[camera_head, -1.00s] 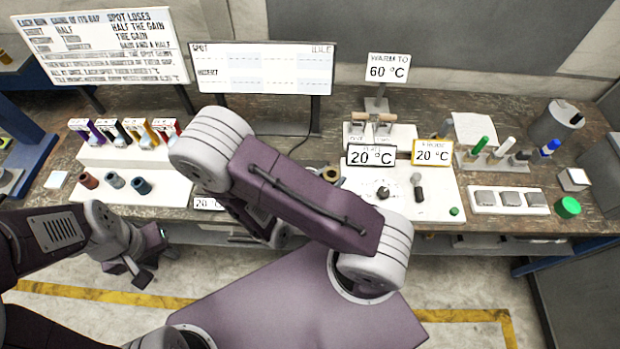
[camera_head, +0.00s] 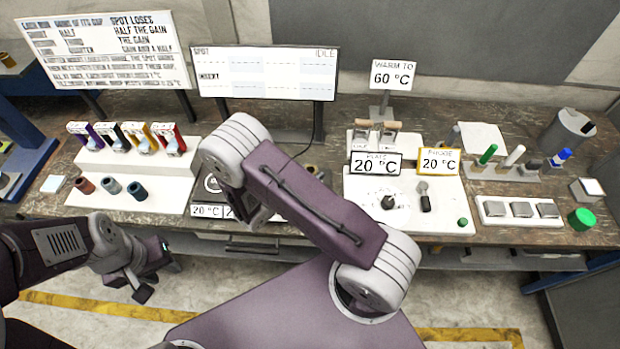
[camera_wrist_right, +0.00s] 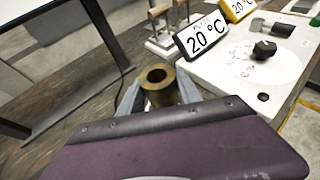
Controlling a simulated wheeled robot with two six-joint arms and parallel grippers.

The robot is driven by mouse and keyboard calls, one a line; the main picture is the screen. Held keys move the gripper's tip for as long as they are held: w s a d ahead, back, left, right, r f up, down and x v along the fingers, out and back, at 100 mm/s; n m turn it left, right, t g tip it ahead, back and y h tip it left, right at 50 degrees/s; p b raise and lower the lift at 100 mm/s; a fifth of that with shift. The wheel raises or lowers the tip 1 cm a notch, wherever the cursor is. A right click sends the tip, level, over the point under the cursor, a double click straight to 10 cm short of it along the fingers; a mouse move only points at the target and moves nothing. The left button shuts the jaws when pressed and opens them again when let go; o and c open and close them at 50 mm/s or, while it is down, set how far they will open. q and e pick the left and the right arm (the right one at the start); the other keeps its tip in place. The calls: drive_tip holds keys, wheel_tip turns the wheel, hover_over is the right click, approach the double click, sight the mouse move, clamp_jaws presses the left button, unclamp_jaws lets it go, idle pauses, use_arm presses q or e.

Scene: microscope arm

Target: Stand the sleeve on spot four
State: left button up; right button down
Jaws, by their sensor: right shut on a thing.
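A brass sleeve (camera_wrist_right: 158,84), a hollow upright cylinder, is between the jaws of my right gripper (camera_wrist_right: 158,94) in the right wrist view. The gripper is shut on it.
A white stand (camera_head: 165,199) at left holds brown, grey and blue cylinders, with several coloured clips behind. A white panel (camera_head: 440,212) with a knob and 20 °C displays lies right of my right arm. A display (camera_head: 265,72) reading IDLE stands behind.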

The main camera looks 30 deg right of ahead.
wheel_tip(320, 180, down, 3)
drive_tip(key=shift+r, duration=0.2)
drive_tip(key=shift+w+f, duration=0.1)
drive_tip(key=shift+f, duration=0.25)
drive_tip(key=c, duration=0.8)
unclamp_jaws()
